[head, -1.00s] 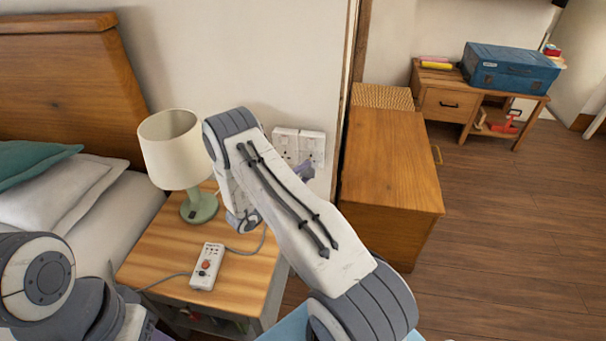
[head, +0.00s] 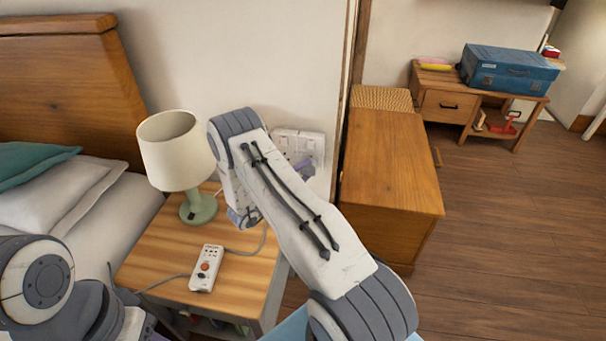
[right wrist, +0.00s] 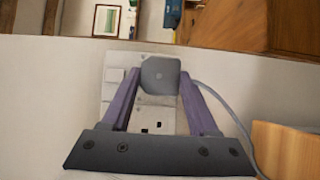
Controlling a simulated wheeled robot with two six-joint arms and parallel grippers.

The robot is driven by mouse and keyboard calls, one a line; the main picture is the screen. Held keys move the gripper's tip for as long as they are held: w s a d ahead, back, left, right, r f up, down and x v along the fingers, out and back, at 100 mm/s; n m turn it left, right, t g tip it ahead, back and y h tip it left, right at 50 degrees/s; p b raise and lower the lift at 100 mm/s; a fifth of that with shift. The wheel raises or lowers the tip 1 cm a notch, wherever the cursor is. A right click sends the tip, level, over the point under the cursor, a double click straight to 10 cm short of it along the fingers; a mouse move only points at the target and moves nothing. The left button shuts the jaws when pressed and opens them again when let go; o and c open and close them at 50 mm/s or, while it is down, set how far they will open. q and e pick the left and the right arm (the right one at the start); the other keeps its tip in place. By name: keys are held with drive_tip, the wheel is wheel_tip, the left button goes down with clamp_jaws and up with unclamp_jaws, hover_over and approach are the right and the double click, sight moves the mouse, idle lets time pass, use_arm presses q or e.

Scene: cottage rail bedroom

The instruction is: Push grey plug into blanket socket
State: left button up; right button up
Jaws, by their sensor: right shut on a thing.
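The grey plug (right wrist: 161,75) is between the two purple fingers of my right gripper (right wrist: 160,85), which is shut on it. The plug is in front of the white wall socket plate (right wrist: 158,110) and covers part of it. I cannot tell whether its pins are in the holes. Dark socket holes show on the plate below the plug in the right wrist view. In the head view, the white sockets (head: 291,143) are on the wall behind my right arm, which hides most of the gripper. My left gripper is out of view; only its arm shows at lower left.
A grey cable (right wrist: 216,97) runs from the plug down to the right. A cream lamp (head: 176,152) and a white controller with an orange button (head: 206,268) are on the wooden nightstand (head: 157,250). A wooden cabinet (head: 390,165) stands right of the sockets.

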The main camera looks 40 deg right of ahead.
drive_tip(key=shift+w+d+b, duration=0.3)
drive_tip(key=shift+w+d, duration=0.35)
drive_tip(key=shift+d, duration=0.1)
drive_tip(key=o, duration=1.2)
drive_tip(key=s+a, duration=0.1)
drive_tip(key=a, duration=0.9)
drive_tip(key=shift+s+a+b, duration=0.15)
drive_tip(key=shift+a+b, duration=0.05)
drive_tip(key=shift+b, duration=0.1)
